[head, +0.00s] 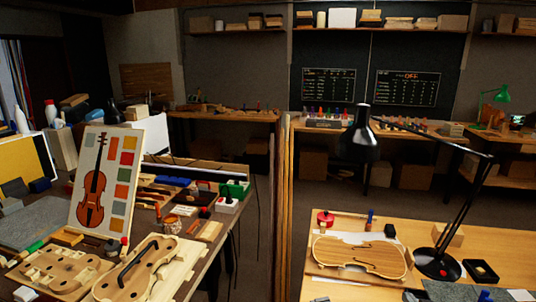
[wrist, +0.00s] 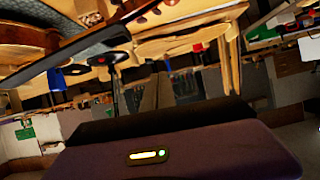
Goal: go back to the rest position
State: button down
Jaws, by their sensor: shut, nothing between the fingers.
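My gripper does not show in the head view, and I cannot make out its fingers in the wrist view. The wrist view is tilted and looks upside down, with bench edges at the top. A dark purple block with a small lit panel (wrist: 148,155) fills its bottom; it looks like part of my own body. In the head view, a pale violin plate (head: 360,256) lies on the right bench (head: 500,240). A black desk lamp (head: 360,140) stands on that bench.
The left bench holds a violin colour chart (head: 107,180), violin-shaped wooden forms (head: 60,271) and several small tools. A red round container (head: 325,218) stands by the plate. A gap with upright wooden strips (head: 285,200) separates the benches. Shelves and further benches line the back wall.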

jog(key=s+a+r+n+y, duration=0.1)
jog(key=s+a, duration=0.5)
jog(key=s, duration=0.9)
jog(key=s+a+r+n+t+y, duration=0.1)
jog(key=s+a, duration=0.5)
jog(key=s, duration=0.9)
jog(key=s+a+r+n+t+y, duration=0.1)
jog(key=s+a+r, duration=0.2)
jog(key=s, duration=1.2)
jog(key=a, duration=0.3)
jog(key=shift+s+a+r+n, duration=0.2)
jog(key=shift+a+r+n, duration=0.05)
jog(key=shift+r+n, duration=0.1)
